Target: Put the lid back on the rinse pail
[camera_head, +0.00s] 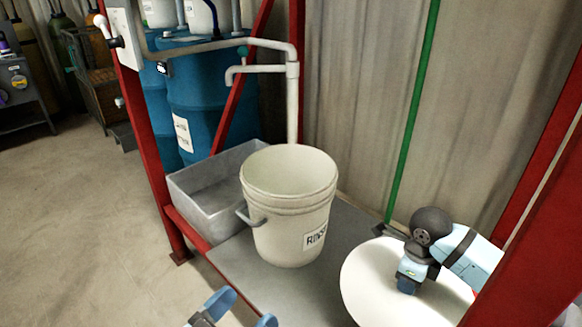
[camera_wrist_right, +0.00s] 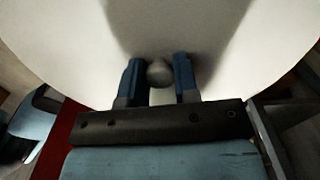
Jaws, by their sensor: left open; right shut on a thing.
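The white rinse pail (camera_head: 288,215) stands upright and open-topped on a grey shelf. Its label reads "RINSE" in part, and a grey handle hangs at its left side. The round white lid (camera_head: 375,283) is to the right of the pail, apart from it. My right gripper (camera_head: 408,287) is over the lid, shut on its knob (camera_wrist_right: 159,72), which shows between the blue fingers in the right wrist view. My left gripper (camera_head: 238,308) is open and empty at the bottom edge of the head view, in front of the pail.
A grey metal basin (camera_head: 205,185) sits left of the pail. A pipe spout (camera_head: 292,110) rises behind the pail. Red frame posts (camera_head: 150,130) stand left and right, and a green pole (camera_head: 412,110) leans behind. Blue drums (camera_head: 212,90) stand at the back.

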